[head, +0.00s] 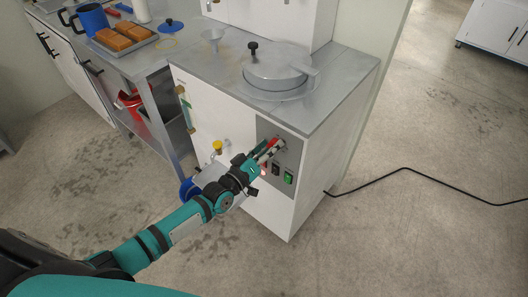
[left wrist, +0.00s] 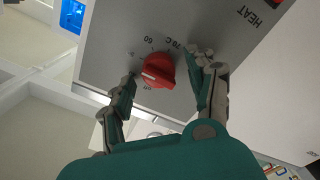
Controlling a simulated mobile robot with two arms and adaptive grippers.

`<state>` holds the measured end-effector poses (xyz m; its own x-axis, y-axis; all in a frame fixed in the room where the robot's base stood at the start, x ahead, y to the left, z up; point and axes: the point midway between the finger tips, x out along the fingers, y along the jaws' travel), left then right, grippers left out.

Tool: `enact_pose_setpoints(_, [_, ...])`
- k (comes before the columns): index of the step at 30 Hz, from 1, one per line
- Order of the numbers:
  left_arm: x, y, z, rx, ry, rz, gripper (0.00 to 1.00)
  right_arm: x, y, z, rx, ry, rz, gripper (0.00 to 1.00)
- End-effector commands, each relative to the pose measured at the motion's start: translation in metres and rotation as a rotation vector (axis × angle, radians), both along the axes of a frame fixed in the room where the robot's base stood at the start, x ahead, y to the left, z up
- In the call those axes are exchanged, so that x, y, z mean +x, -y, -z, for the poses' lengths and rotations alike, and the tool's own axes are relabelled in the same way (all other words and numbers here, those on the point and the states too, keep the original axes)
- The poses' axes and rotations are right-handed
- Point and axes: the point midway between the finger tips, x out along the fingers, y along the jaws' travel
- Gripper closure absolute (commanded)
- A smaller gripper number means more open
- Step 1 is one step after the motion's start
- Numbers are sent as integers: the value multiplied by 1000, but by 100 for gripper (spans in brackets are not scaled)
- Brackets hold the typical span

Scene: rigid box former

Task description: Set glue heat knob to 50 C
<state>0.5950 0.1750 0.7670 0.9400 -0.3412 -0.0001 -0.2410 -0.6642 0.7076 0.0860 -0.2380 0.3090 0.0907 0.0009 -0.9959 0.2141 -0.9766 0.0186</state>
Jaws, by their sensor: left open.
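The red glue heat knob (left wrist: 158,70) sits on a grey panel (left wrist: 110,45) with printed numbers around it; 60 and 70 C can be made out, upside down in the left wrist view. A short white mark on the knob points to the lower left there. My left gripper (left wrist: 168,68) is open, with one finger on each side of the knob. I see a gap at both fingers and cannot tell any contact. In the head view my left gripper (head: 267,149) is at the panel (head: 290,151) and mostly hides the knob. My right gripper is not in view.
A green switch (head: 288,178) and a dark switch (head: 276,168) sit just below the knob. A round-lidded pot (head: 275,72) stands on the cabinet top. A yellow-handled valve (head: 217,146) juts from the front. A black cable (head: 420,174) crosses the floor at right.

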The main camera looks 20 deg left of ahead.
Motion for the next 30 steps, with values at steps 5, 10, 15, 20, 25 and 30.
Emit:
enact_pose_setpoints(5, [-23, -8, 2, 1, -3, 1, 43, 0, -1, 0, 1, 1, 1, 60])
enact_pose_setpoints(10, [-58, -21, 2, 4, -5, 0, 43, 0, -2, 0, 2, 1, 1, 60])
enact_pose_setpoints(15, [-89, -33, 1, 2, -3, 1, 43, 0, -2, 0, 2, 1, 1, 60])
enact_pose_setpoints(20, [-106, -39, 1, 1, -1, 0, 43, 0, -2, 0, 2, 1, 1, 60])
enact_pose_setpoints(25, [-111, -41, 0, 1, 0, -1, 43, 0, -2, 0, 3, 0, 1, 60])
enact_pose_setpoints(30, [-111, -41, 0, 1, 0, -1, 43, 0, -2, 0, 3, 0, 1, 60])
